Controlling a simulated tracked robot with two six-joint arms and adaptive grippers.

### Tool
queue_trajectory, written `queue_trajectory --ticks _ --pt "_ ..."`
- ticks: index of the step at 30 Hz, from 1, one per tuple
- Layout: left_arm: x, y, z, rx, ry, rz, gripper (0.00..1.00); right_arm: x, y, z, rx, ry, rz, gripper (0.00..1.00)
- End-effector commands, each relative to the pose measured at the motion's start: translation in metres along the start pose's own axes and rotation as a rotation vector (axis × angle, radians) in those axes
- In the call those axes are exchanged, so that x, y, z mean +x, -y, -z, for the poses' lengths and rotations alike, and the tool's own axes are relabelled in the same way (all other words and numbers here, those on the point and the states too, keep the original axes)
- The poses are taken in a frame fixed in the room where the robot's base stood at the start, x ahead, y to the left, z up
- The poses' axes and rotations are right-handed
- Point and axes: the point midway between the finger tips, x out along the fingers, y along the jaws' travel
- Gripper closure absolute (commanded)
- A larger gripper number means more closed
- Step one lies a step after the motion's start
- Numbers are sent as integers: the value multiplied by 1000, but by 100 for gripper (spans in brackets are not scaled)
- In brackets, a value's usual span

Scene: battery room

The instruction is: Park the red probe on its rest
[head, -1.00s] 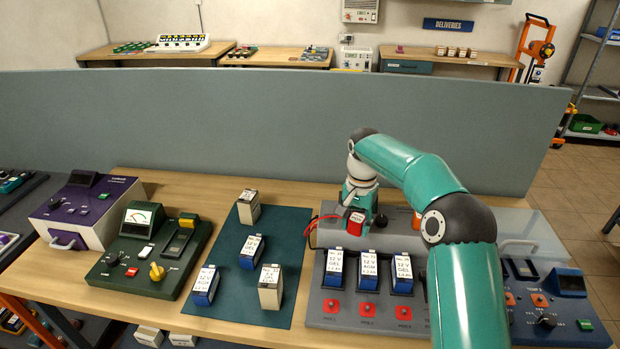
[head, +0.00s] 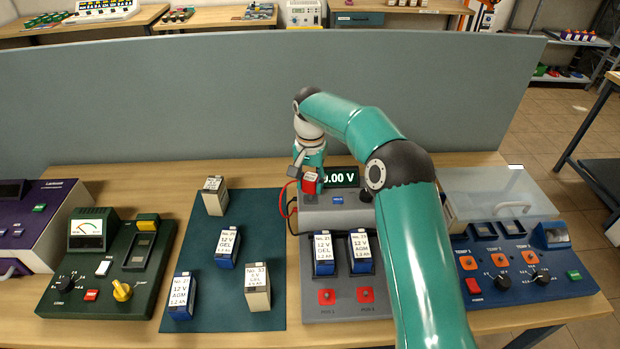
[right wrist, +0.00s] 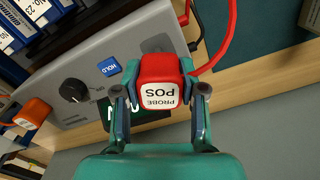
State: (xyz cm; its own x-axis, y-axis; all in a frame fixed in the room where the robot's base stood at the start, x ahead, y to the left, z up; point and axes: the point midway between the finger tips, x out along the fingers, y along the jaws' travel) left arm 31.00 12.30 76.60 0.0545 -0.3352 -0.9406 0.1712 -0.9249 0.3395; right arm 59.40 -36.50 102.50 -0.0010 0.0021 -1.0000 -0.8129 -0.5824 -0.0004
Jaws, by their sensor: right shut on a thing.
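The red probe (head: 309,184), with a white label reading "PROBE POS", is held in my right gripper (head: 304,180) at the left back of the grey tester (head: 345,218). In the right wrist view the probe (right wrist: 158,80) sits between both fingers of my right gripper (right wrist: 160,105), its label facing the camera. A red cable (right wrist: 228,42) runs from near it. The probe appears above the tester's left edge; I cannot tell whether it touches anything. I cannot make out its rest clearly. My left gripper is not in view.
Two batteries (head: 323,252) stand in the tester's front slots; my right arm hides the tester's right part. An orange block (right wrist: 32,112) and black knob (right wrist: 74,90) show in the wrist view. The blue-green mat (head: 195,250) carries several batteries. A grey partition (head: 200,110) stands behind.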

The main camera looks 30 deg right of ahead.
Motion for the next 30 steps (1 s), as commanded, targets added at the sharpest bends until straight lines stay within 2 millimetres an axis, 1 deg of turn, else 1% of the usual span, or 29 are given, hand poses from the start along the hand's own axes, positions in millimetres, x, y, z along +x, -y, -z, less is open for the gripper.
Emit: queue_trajectory --ticks 1,4,8,30 --pt "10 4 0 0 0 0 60 11 0 0 0 -1 0 100" --pt "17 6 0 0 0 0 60 19 0 0 0 -1 1 100" --pt "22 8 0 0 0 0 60 24 0 0 0 -1 1 100" --pt "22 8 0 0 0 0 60 25 1 -1 -2 -1 1 100"
